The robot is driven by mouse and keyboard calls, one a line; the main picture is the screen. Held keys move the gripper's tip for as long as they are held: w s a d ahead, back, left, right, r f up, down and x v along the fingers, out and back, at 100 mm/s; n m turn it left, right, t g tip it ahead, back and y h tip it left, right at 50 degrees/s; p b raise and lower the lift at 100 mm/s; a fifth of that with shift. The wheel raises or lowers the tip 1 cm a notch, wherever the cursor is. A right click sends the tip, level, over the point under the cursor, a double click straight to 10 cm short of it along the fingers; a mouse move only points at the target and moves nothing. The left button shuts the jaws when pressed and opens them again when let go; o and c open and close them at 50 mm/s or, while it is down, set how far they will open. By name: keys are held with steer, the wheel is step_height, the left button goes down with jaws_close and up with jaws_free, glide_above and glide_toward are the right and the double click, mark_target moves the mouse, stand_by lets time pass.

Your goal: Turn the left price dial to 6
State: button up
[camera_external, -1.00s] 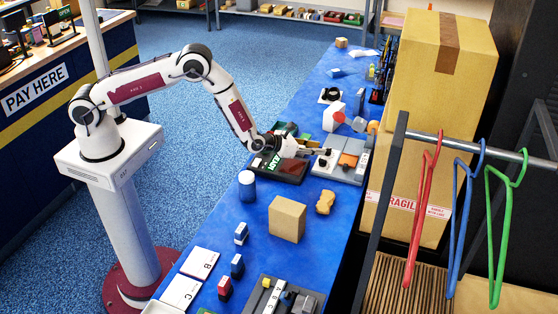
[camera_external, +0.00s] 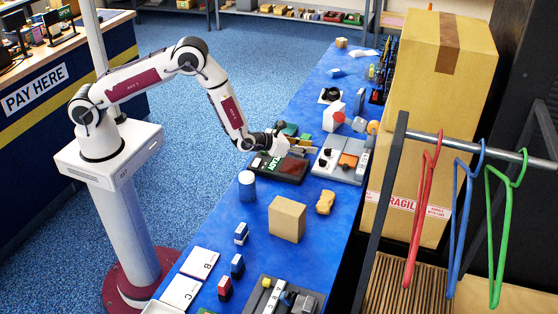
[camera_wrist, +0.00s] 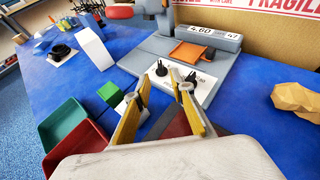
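The scale-like grey device (camera_external: 352,160) stands on the blue table. In the wrist view it has an orange tray (camera_wrist: 192,53) and a display (camera_wrist: 200,30) that appears to read 4.60 and 47. Two black dials sit on its white plate (camera_wrist: 203,84): the left dial (camera_wrist: 161,68) and the right dial (camera_wrist: 191,78). Their settings are too small to read. My gripper (camera_wrist: 159,82) is open, its yellow-lined fingers apart and empty. It is short of the dials and appears not to touch them. In the external view my gripper (camera_external: 303,148) is left of the plate.
A green tray (camera_wrist: 62,126), a red tray (camera_wrist: 85,140) and a green block (camera_wrist: 109,92) lie left of my gripper. A white block (camera_wrist: 92,47) stands beyond them. A tan lumpy object (camera_wrist: 297,101) lies right, with clear blue table around it.

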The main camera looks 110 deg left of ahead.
steer(key=shift+s+a, duration=0.2)
steer(key=shift+a, duration=0.15)
steer(key=shift+m+t, duration=0.4)
steer(key=shift+t, duration=0.1)
steer(key=w+a+r, duration=0.1)
steer(key=w+r, duration=0.1)
steer(key=w, duration=0.1)
steer(key=w+a+r, duration=0.1)
steer(key=shift+w+a+r, duration=0.15)
steer(key=shift+w+a, duration=0.05)
steer(key=shift+a, duration=0.1)
steer(key=w+a+r+m+g+h, duration=0.1)
steer(key=w+m+h, duration=0.25)
steer(key=m, duration=0.65)
steer(key=w+r+m+g+h, duration=0.2)
steer(key=w+m, duration=0.2)
steer(key=m, duration=0.6)
steer(key=s+f+m+g, duration=0.1)
steer(key=s+m+g, duration=0.3)
steer(key=s+m, duration=0.4)
steer(key=d+m+h, duration=0.1)
steer(key=m, duration=0.6)
steer(key=shift+g, duration=0.3)
